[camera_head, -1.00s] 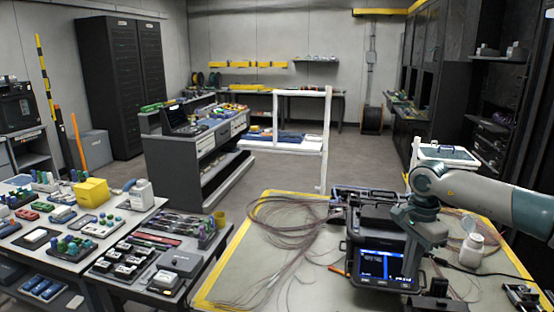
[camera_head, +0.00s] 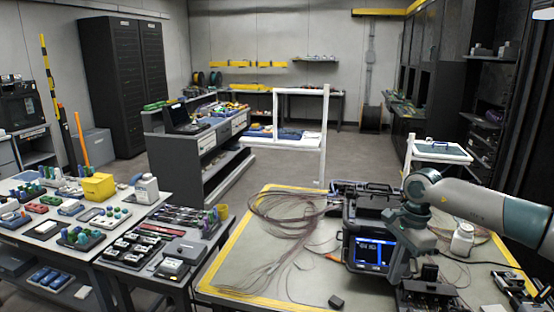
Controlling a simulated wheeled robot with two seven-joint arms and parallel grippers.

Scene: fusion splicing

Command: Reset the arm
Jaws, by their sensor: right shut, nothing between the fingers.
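My right arm comes in from the right, and its right gripper (camera_head: 398,272) points down beside the right edge of the fusion splicer's lit screen. The fingers look closed with nothing held; the tips are hard to make out against the dark parts behind. The black fusion splicer (camera_head: 352,222) stands on the yellow-edged work table (camera_head: 250,272), its blue and white screen (camera_head: 370,250) facing me. My right wrist hides part of the splicer's right side. My left gripper is not in view.
Loose brown fibres (camera_head: 280,215) spread left of the splicer. A white bottle (camera_head: 462,240) stands to its right, near a black cable. A small dark block (camera_head: 336,302) lies at the front. A parts table (camera_head: 140,215) stands left, with floor between the tables further back.

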